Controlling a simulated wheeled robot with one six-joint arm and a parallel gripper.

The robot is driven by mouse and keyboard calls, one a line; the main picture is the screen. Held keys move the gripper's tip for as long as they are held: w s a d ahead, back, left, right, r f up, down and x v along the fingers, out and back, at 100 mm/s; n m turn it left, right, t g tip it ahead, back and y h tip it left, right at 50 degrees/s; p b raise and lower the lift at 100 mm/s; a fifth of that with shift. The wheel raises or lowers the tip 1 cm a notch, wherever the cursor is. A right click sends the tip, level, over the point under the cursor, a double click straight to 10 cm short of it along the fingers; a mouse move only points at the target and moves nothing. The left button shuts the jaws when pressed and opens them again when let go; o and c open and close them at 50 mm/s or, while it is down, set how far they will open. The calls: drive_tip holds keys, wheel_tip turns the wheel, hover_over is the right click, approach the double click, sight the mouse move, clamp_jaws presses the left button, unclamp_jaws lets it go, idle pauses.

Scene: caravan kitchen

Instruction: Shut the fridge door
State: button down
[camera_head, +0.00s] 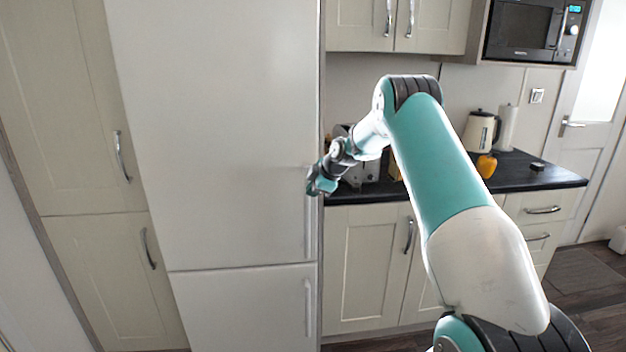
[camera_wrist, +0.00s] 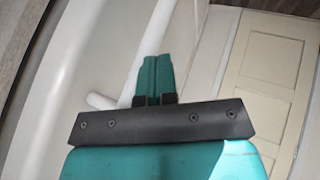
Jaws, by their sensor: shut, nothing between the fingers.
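The tall white fridge has a large upper door (camera_head: 215,130) and a smaller lower door (camera_head: 245,305). The upper door looks flush with the body and in line with the lower door; a small gap cannot be ruled out. White vertical handles run along the right edges of the upper door and the lower door (camera_head: 307,308). My gripper (camera_head: 312,187) is at the upper door's right edge, beside its handle, partly covering it. In the wrist view my gripper (camera_wrist: 152,75) has its teal fingers together, empty, near a white bar; contact cannot be told.
Tall cream cupboards (camera_head: 75,110) adjoin the fridge on the left. A microwave (camera_head: 525,30) is above.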

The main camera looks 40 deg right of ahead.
drive_tip(key=s+a+f+b+v, duration=0.1)
drive_tip(key=s+a+b+v, duration=0.15)
drive_tip(key=v, duration=0.95)
drive_tip(key=s+a+r+m+g+y, duration=0.15)
drive_tip(key=s+a, duration=0.35)
drive_tip(key=a, duration=0.8)
drive_tip(key=s+a+r+g+y, duration=0.1)
drive_tip(key=s+a+r+g, duration=0.2)
drive_tip(key=a, duration=1)
drive_tip(key=s+a+f+m+g, duration=0.1)
drive_tip(key=s+a, duration=0.5)
drive_tip(key=s, duration=0.6)
drive_tip(key=s+a+f+m+g, duration=0.1)
drive_tip(key=s+a, duration=0.5)
drive_tip(key=s, duration=0.7)
drive_tip(key=shift+s+m+g, duration=0.3)
drive_tip(key=shift+m+g, duration=0.05)
drive_tip(key=shift+m, duration=0.1)
drive_tip(key=shift+a+f, duration=0.1)
drive_tip(key=shift+a, duration=0.05)
